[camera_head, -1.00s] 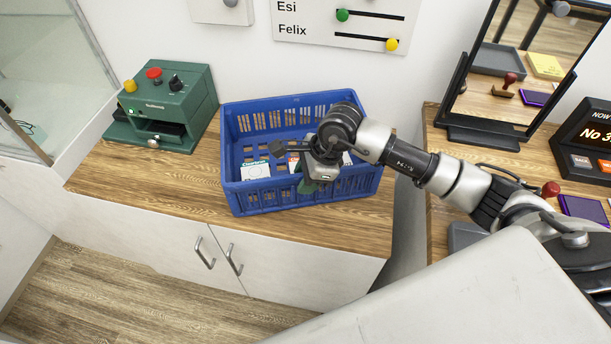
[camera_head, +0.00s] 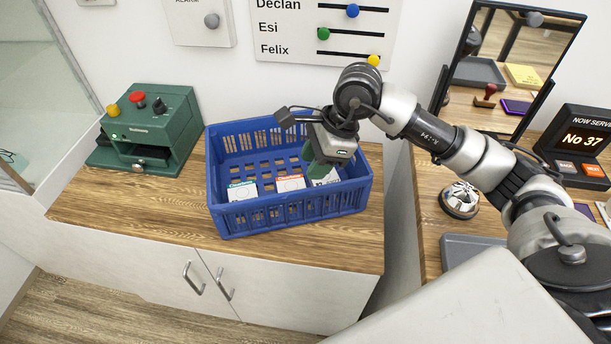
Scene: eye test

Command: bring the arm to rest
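My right arm comes in from the right. Its gripper (camera_head: 317,172) points down over the right half of the blue crate (camera_head: 285,211), with green fingers partly hidden by the gripper body. Whether the fingers are apart or closed does not show clearly. In the crate lie white packets: one with a teal band (camera_head: 242,192) at the left, one with an orange-red band (camera_head: 290,184) in the middle, and one (camera_head: 325,179) close to the fingertips. Whether the fingers touch this last one I cannot tell. My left gripper is not in view.
A green machine (camera_head: 147,128) with red and yellow knobs stands left on the wooden counter (camera_head: 120,215). A slider board (camera_head: 300,40) hangs behind.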

